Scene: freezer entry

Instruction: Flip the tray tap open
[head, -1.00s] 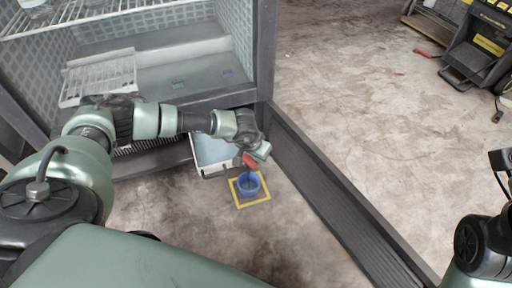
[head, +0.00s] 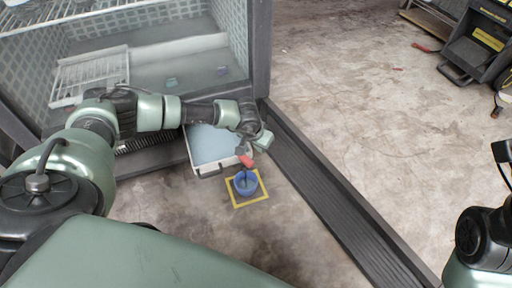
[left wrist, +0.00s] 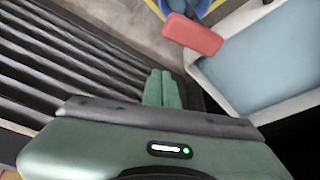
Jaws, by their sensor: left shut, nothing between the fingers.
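The tray (head: 197,168) is white with a pale blue inside and juts out under the freezer's front. It also shows at the right of the left wrist view (left wrist: 292,107). The tap's red lever (head: 246,161) is at the tray's front right corner, above a blue bucket (head: 240,190). In the left wrist view the red lever (left wrist: 192,35) is a flat block beside the tray wall. My left gripper (head: 262,141) is beside the tray's right side, just past the lever. Its green fingers (left wrist: 163,88) are shut and empty, apart from the lever. My right gripper is out of view.
The bucket stands inside a yellow floor square (head: 264,185). A dark ribbed sill (head: 330,195) runs close along the right of my left gripper. The open freezer (head: 262,50) with wire racks is behind. The concrete floor beyond the sill is mostly clear.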

